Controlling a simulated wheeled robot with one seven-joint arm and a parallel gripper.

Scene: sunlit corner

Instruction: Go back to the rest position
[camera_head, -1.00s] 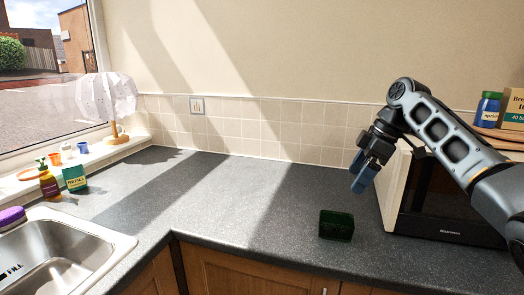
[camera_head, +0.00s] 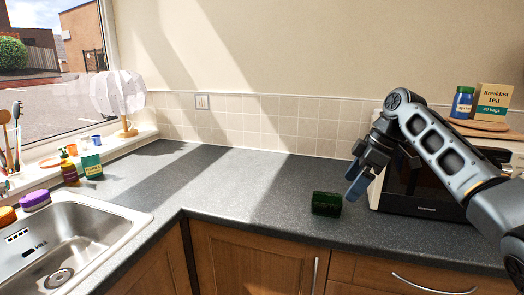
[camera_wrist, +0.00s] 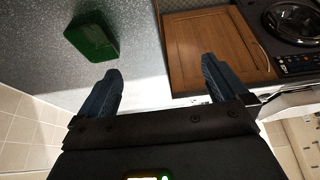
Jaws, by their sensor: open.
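My gripper (camera_head: 357,182) is at the right in the head view, in front of the microwave and above the worktop (camera_head: 250,205). Its two blue fingers stand apart with nothing between them. In the wrist view my gripper (camera_wrist: 158,85) also shows open and empty. A dark green box (camera_head: 327,203) sits on the worktop near its front edge, below and to the left of the fingers and apart from them. It also shows in the wrist view (camera_wrist: 92,36), upper left of the fingers.
A dark microwave (camera_head: 425,185) stands behind my arm. A round board (camera_head: 485,128) above it bears a blue jar (camera_head: 462,103) and a tea box (camera_head: 494,101). A steel sink (camera_head: 75,240) is at the left. A lamp (camera_head: 118,93) stands on the sill. The middle worktop is clear.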

